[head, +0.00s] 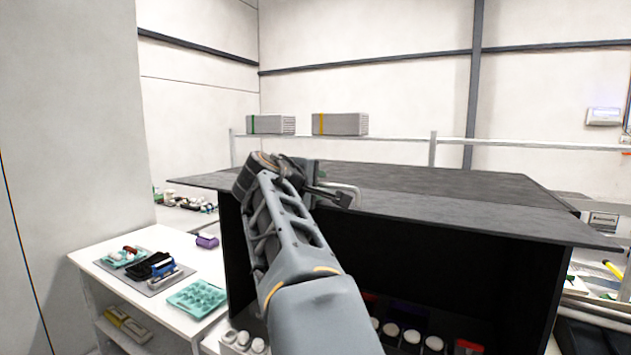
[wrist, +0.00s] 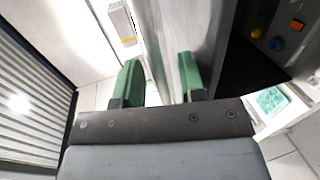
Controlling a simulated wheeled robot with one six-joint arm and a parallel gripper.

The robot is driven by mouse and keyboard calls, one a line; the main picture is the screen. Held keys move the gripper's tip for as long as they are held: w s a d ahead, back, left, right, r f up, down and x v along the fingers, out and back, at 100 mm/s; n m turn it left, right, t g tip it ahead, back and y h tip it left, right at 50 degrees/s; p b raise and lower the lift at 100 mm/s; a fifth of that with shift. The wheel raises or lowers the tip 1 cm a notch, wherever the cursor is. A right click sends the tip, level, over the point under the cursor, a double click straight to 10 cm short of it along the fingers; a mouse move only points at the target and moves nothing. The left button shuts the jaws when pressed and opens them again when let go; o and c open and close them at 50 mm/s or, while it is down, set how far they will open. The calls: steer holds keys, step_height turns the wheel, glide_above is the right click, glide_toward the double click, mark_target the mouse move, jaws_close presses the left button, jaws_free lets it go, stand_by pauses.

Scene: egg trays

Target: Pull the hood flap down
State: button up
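The dark grey hood (head: 440,182) stands on the bench with its front side open. Its front flap (head: 480,222) is raised and juts out like a shelf above the black interior. A light metal handle (head: 350,190) shows at the flap's left part. My gripper (head: 335,198) is right beside the handle, partly overlapping it in the head view. In the wrist view, my gripper's green fingers (wrist: 158,75) are apart, with a grey panel close by the right finger. I cannot tell whether the fingers touch the handle.
A white table (head: 110,262) at left holds a grey mat, a teal egg tray (head: 197,298) and a purple item (head: 207,242). Several white-topped containers (head: 412,336) stand inside the hood. Two grey stacks (head: 340,124) rest on a rail behind.

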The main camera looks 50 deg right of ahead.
steer(key=shift+d, duration=0.25)
steer(key=shift+c, duration=0.2)
jaws_close()
stand_by(0.3)
